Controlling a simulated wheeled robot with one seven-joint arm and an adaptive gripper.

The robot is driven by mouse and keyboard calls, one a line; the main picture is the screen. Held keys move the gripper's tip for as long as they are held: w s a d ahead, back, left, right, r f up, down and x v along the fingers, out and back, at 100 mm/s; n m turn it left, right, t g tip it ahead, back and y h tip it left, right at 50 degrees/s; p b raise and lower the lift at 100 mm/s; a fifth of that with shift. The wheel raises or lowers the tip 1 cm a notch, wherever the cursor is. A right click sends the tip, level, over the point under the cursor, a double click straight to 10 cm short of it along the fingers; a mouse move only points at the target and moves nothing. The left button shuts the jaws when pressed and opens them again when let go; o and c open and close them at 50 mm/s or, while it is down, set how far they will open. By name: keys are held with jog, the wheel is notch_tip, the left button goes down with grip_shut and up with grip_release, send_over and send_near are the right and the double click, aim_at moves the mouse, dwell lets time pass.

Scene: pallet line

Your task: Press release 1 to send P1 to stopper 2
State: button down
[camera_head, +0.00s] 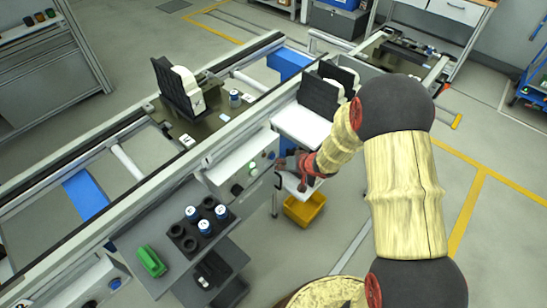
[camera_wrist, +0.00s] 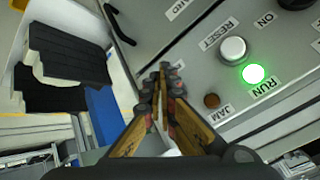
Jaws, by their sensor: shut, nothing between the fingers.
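My gripper (camera_head: 284,165) is at the conveyor's near side, in front of a grey control panel (camera_head: 240,166). In the wrist view my gripper (camera_wrist: 162,72) is shut and empty, its fingertips over or near the panel face; I cannot tell if they touch. The panel shows a white RESET button (camera_wrist: 232,49), a lit green RUN lamp (camera_wrist: 253,74) and a dark orange JAM lamp (camera_wrist: 211,101). No release 1 label is readable. A dark pallet (camera_head: 207,128) sits on the conveyor with a black-and-cream part (camera_head: 178,87) and a blue-and-white cylinder (camera_head: 235,98). I cannot read its name.
Black-and-cream parts (camera_head: 320,98) stand on a white shelf right of the panel. A yellow bin (camera_head: 304,209) is below my gripper. A dark rack (camera_head: 184,240) with several cylinders and a green block (camera_head: 151,261) are at the front left.

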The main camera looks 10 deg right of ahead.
jog(key=shift+w+a, duration=0.2)
jog(key=shift+w, duration=0.1)
jog(key=shift+w+a+p, duration=0.25)
jog(key=shift+w+p, duration=0.15)
jog(key=shift+p, duration=0.15)
dwell(1.1)
jog(key=shift+s+d+r, duration=0.1)
jog(key=shift+s+d+p, duration=0.4)
jog(key=shift+s+p, duration=0.1)
jog(key=shift+s, duration=0.15)
jog(key=shift+s+d, duration=0.1)
